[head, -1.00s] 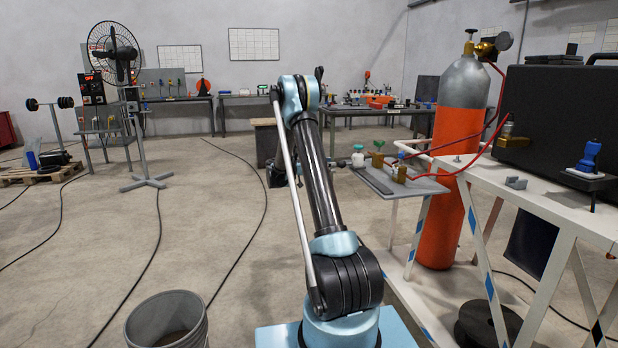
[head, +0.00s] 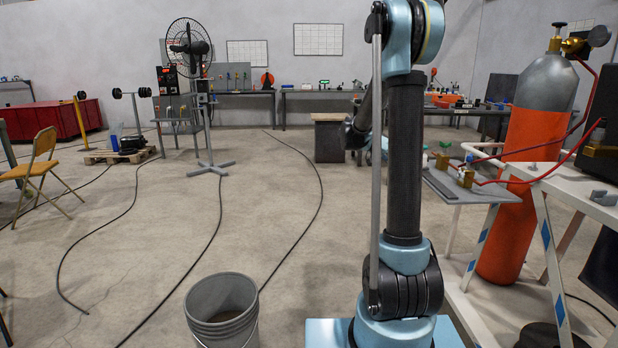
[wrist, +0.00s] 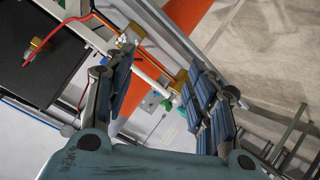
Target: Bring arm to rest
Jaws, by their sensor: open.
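My arm (head: 405,165) stands nearly upright in the head view, and its elbow reaches the top edge of the picture. My gripper (wrist: 162,88) shows in the wrist view with its two ribbed blue-grey fingers spread apart. Nothing is held between them. Behind the fingers are brass fittings, a red hose and an orange surface, apart from the pads as far as I can tell. In the head view my gripper cannot be made out.
An orange gas cylinder (head: 522,190) stands right of my arm beside a white frame (head: 548,250) and a grey shelf (head: 478,190). A grey bucket (head: 222,310) is at front left. A fan (head: 190,55) and a yellow chair (head: 38,168) stand farther off. The left floor is mostly open, with cables.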

